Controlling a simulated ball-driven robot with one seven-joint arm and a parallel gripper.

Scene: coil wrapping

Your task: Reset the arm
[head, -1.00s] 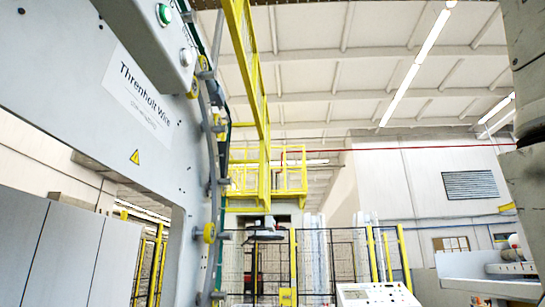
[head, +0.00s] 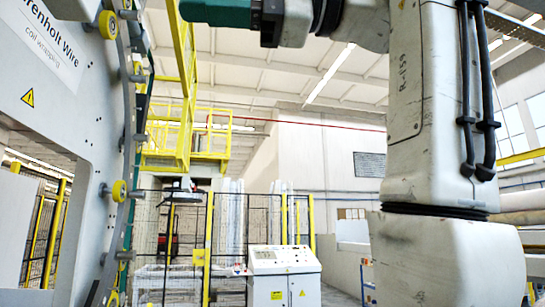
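My arm stands at the right of the head view, its light grey links upright and then bending left along the top edge. A dark and green part of the arm shows at the top, cut off by the picture's edge. My gripper's fingers are not in view. The grey coil wrapping machine (head: 60,115), with a curved ring (head: 130,130) and yellow rollers, fills the left side. It is apart from the visible arm links.
A white control console (head: 283,275) stands at the lower middle. Behind it is a black mesh fence with yellow posts (head: 209,240). A yellow raised platform (head: 190,150) is above. Open room shows between the console and my arm.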

